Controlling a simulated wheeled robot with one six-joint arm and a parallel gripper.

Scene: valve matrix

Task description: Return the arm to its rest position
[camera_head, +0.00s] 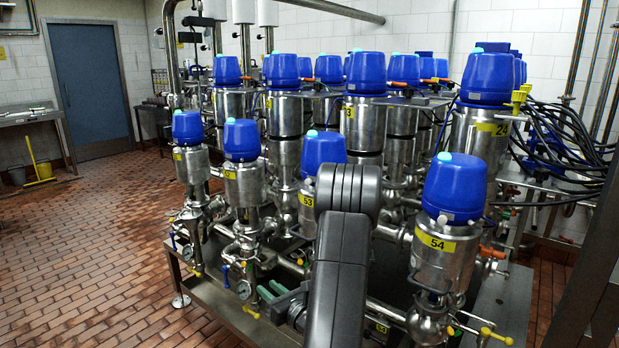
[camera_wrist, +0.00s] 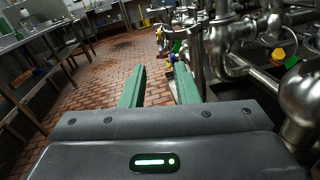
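My arm (camera_head: 340,262) is in the lower middle of the head view, a dark grey link bent in front of the valve matrix. My gripper (camera_head: 271,290) shows to its left as green fingertips, low among the pipes near the front of the valve frame. In the wrist view, my gripper (camera_wrist: 159,84) has its two green fingers apart with brick floor visible between them. It holds nothing. Steel pipes lie close to the right finger; I cannot tell whether they touch. Part of the wrist is hidden behind the arm link in the head view.
Blue-capped steel valves (camera_head: 455,189) crowd the frame around and behind my arm. Small handles, one yellow (camera_wrist: 279,55), sit on the pipework right of the gripper. Steel tables (camera_wrist: 42,50) stand at left in the wrist view. The brick floor (camera_head: 95,250) at left is open.

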